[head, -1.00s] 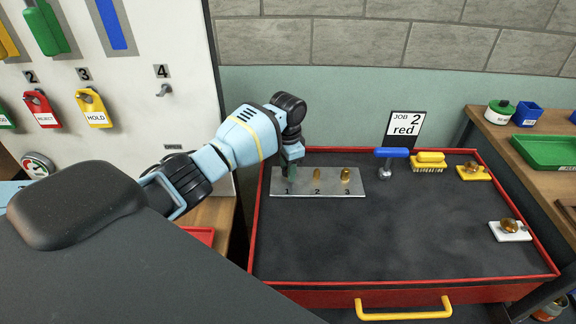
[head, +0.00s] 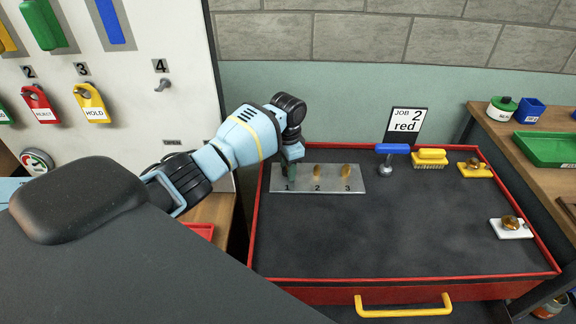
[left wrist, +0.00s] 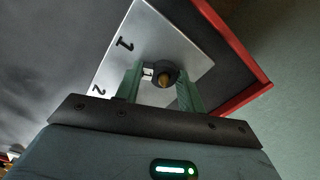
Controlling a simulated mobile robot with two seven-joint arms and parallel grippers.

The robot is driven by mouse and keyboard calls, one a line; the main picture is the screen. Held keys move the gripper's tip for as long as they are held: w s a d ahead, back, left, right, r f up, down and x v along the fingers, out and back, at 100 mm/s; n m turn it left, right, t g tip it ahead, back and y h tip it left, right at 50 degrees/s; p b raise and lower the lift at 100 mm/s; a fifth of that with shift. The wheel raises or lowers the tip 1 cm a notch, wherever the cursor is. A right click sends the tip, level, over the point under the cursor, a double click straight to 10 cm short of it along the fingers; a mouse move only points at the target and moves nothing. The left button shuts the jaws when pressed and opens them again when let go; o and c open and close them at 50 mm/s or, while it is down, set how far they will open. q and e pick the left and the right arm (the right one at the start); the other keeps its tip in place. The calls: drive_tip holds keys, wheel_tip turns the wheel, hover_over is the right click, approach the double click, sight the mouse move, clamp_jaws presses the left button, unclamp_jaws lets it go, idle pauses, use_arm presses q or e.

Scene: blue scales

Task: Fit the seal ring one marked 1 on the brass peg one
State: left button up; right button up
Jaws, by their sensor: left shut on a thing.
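My left gripper (head: 290,166) is at the left end of a grey metal plate (head: 302,188), over the mark 1. In the left wrist view my gripper's green fingers (left wrist: 160,82) are shut on a dark seal ring (left wrist: 154,84) with a small white tag marked 1. The brass peg one (left wrist: 165,79) shows through the ring's opening, so the ring looks around or directly over the peg. How far down the ring sits is unclear. In the head view the gripper hides peg and ring. Brass pegs two (head: 316,171) and three (head: 345,170) stand bare. My right gripper is not in view.
The plate lies in a red-rimmed dark tray (head: 400,276). A blue-handled tool (head: 392,149), a yellow brush (head: 430,156) and two small mounts (head: 475,170) (head: 511,229) are to the right. The tray's middle is clear. A tag board (head: 120,110) stands left.

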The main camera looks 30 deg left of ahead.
use_arm(q)
drive_tip(key=o, duration=1)
drive_tip(key=shift+r+p, duration=0.35)
drive_tip(key=shift+r, duration=3.6)
